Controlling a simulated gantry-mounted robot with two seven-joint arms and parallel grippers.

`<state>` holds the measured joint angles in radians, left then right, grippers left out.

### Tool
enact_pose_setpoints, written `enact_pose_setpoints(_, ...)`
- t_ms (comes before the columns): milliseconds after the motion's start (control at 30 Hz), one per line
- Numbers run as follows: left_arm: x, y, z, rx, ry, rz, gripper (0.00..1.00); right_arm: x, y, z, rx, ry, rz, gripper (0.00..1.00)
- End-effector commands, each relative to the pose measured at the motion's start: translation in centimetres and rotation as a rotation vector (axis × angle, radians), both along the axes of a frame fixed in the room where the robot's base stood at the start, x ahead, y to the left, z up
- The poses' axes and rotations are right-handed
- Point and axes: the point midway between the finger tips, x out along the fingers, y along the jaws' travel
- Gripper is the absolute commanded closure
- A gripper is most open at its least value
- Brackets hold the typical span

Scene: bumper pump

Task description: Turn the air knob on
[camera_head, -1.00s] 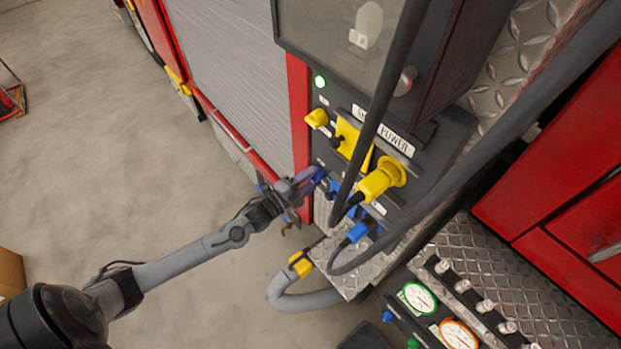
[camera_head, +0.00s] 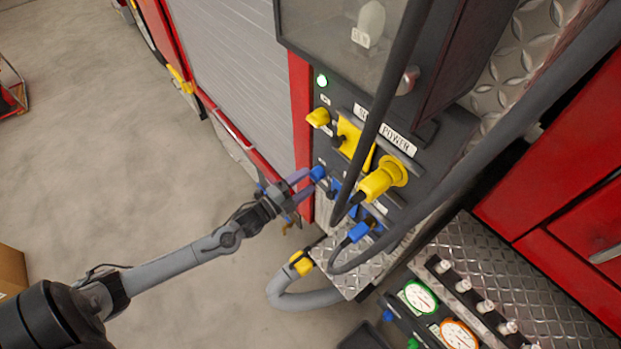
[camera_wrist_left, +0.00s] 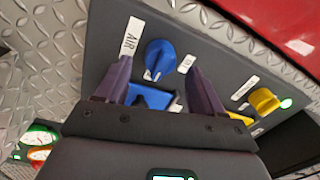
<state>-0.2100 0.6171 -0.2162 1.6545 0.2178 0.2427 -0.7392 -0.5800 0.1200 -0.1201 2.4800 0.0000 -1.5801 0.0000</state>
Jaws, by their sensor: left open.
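The blue air knob (camera_head: 317,173) is on the dark panel, below the yellow knob. In the left wrist view the blue knob (camera_wrist_left: 160,58) is next to a white "AIR" label (camera_wrist_left: 131,38), with small labels close by. I cannot read which setting it points to. My left gripper (camera_head: 304,186) is in front of the panel beside the knob. In the wrist view its purple fingers (camera_wrist_left: 160,82) are spread, with the knob showing between and beyond them. No contact with the knob is visible. My right gripper is not in view.
A yellow plug (camera_head: 378,181) with a black cable and a blue connector (camera_head: 358,233) stick out right of the knob. A thick black hose (camera_head: 480,150) crosses in front of the panel. A yellow knob (camera_head: 317,117) sits above, below a lit green light (camera_head: 321,81).

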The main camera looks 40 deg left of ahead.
Motion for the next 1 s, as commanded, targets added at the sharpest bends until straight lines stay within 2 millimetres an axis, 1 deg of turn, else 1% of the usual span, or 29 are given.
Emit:
enact_pose_setpoints(33,-1.0,0.1,-0.3,0.001,0.005,-0.001,0.32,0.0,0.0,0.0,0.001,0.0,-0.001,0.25)
enact_pose_setpoints(200,-3.8,0.6,-0.4,0.001,0.004,-0.002,0.32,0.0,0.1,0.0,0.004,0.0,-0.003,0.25)
enact_pose_setpoints(433,-6.5,1.2,-0.5,0.0,0.002,-0.001,0.32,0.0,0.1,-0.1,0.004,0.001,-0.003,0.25)
enact_pose_setpoints(633,-7.5,1.3,-0.5,0.0,0.0,-0.001,0.32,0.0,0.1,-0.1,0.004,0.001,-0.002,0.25)
enact_pose_setpoints(1000,-7.6,1.4,-0.4,0.001,0.0,-0.001,0.32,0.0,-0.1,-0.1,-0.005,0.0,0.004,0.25)
